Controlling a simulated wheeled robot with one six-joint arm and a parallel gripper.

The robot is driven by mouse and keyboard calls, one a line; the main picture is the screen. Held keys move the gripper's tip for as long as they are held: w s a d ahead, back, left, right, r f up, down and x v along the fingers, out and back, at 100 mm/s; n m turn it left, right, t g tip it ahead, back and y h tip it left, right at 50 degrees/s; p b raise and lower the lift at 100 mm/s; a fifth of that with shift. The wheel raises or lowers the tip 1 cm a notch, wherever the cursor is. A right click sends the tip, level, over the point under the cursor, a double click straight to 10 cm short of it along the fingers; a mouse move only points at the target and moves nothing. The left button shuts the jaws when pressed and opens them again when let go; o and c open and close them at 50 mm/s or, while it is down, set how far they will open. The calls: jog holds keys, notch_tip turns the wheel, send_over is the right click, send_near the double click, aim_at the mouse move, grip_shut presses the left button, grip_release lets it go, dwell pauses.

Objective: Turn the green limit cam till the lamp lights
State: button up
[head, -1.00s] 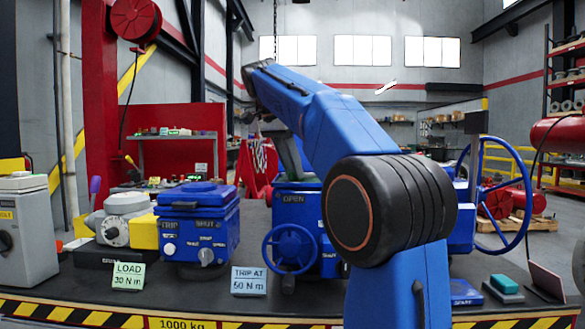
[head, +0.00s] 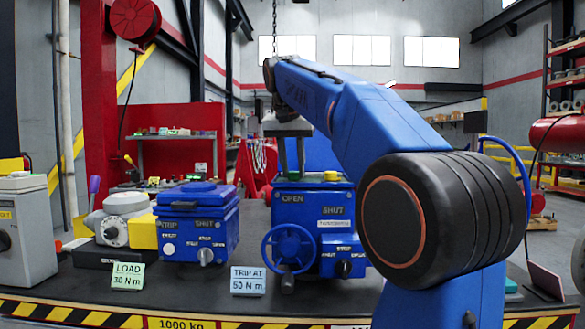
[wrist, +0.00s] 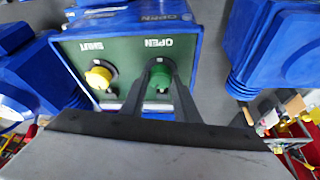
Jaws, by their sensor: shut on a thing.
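The blue actuator box (head: 302,236) stands at mid-bench in the head view, marked OPEN and SHUT. The wrist view looks down on its dark green top plate (wrist: 125,58), with the green limit cam (wrist: 160,80) by the OPEN lettering and a yellow cam (wrist: 98,77) by SHUT. My gripper (wrist: 160,92) reaches down with its fingers shut on the green cam, hiding part of it. In the head view my gripper (head: 292,172) stands over the left part of the box top, beside the yellow cam (head: 331,176). I cannot make out a lit lamp.
A blue handwheel (head: 289,248) is on the box front. A second blue box (head: 198,225) with a closed lid stands to the left. Cards reading LOAD 30 N m (head: 127,276) and TRIP AT 50 N m (head: 248,281) stand in front.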

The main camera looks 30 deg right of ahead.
jog(key=n+y, duration=0.1)
jog(key=n, duration=0.2)
jog(key=n+t+y, duration=0.1)
jog(key=n, duration=0.2)
jog(key=shift+s+d+n, duration=0.1)
jog(key=shift+d+n, duration=0.1)
jog(key=shift+n, duration=0.1)
jog(key=shift+y, duration=0.3)
jog(key=o, duration=1)
jog(key=shift+o, duration=0.2)
jog(key=shift+r, duration=0.1)
jog(key=v, duration=1.7)
jog(key=shift+s, duration=0.2)
jog(key=shift+a, duration=0.1)
